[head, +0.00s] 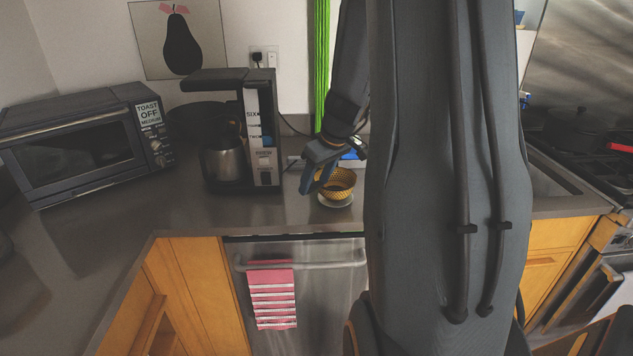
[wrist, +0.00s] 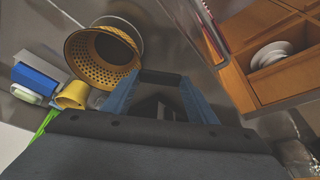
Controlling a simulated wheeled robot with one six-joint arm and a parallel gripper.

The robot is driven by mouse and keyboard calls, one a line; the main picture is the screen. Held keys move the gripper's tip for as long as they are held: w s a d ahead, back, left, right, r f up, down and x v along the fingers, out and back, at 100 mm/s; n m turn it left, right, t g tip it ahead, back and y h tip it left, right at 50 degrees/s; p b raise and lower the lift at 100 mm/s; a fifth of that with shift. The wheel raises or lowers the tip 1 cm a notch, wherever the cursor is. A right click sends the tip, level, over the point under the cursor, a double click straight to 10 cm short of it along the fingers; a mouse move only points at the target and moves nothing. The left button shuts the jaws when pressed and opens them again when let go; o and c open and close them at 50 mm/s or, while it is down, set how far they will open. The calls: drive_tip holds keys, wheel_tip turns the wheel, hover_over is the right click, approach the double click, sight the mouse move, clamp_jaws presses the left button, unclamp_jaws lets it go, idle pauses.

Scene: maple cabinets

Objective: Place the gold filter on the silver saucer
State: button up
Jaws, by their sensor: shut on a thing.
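The gold filter (head: 337,182) is a perforated, basket-shaped cup above the counter, right of the coffee maker. It shows large in the wrist view (wrist: 82,62), its open mouth toward the camera. My gripper (head: 312,188) is at its left side, with blue fingers (wrist: 160,84) shut on a dark part at the filter's edge, likely its handle. The silver saucer (head: 336,203) lies on the counter directly below the filter, which hides most of it. Its rim shows behind the filter in the wrist view (wrist: 139,31). I cannot tell whether filter and saucer touch.
The coffee maker (head: 263,135) with its steel carafe (head: 222,162) stands left of my gripper. A toaster oven (head: 80,145) is farther left. A yellow cup (wrist: 73,95) and a blue object (wrist: 36,79) lie near the filter. The counter front is clear.

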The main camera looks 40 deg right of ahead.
drive_tip(key=shift+f, duration=0.45)
drive_tip(key=o, duration=1.4)
drive_tip(key=shift+f, duration=0.1)
drive_tip(key=shift+c, duration=0.2)
drive_tip(key=shift+s+d+r, duration=0.1)
drive_tip(key=shift+r, duration=0.3)
drive_tip(key=a+b+v, duration=0.1)
drive_tip(key=b+v, duration=0.2)
drive_tip(key=v, duration=0.8)
drive_tip(key=s+a+f+g, duration=0.1)
drive_tip(key=s+a+f, duration=0.2)
drive_tip(key=a, duration=0.4)
drive_tip(key=s+a+f+m+g, duration=0.1)
drive_tip(key=s+a+f, duration=0.3)
drive_tip(key=a, duration=0.4)
drive_tip(key=s+a+f+g, duration=0.1)
drive_tip(key=s+a+f, duration=0.3)
drive_tip(key=a+f, duration=0.2)
drive_tip(key=shift+s+a+m+h, duration=0.2)
drive_tip(key=shift+a+m+h, duration=0.15)
drive_tip(key=shift+a, duration=0.85)
